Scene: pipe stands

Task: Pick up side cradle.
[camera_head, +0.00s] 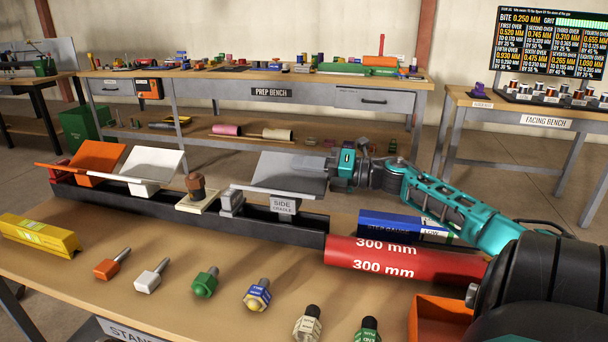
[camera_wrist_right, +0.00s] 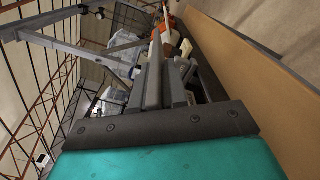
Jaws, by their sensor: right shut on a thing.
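The side cradle (camera_head: 285,176) is a grey V-shaped rest with a "SIDE CRADLE" label, at the right part of a long black rail (camera_head: 120,203). My right gripper (camera_head: 326,166) reaches it from the right and is shut on its right end. The cradle's foot is at the rail; I cannot tell whether it touches the rail or is just lifted. In the right wrist view, grey fingers (camera_wrist_right: 163,85) point away from the teal wrist body, with grey surfaces close beside them. My left gripper is not in view.
A red 300 mm tube (camera_head: 400,260) and a blue step gauge box (camera_head: 390,223) lie at right.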

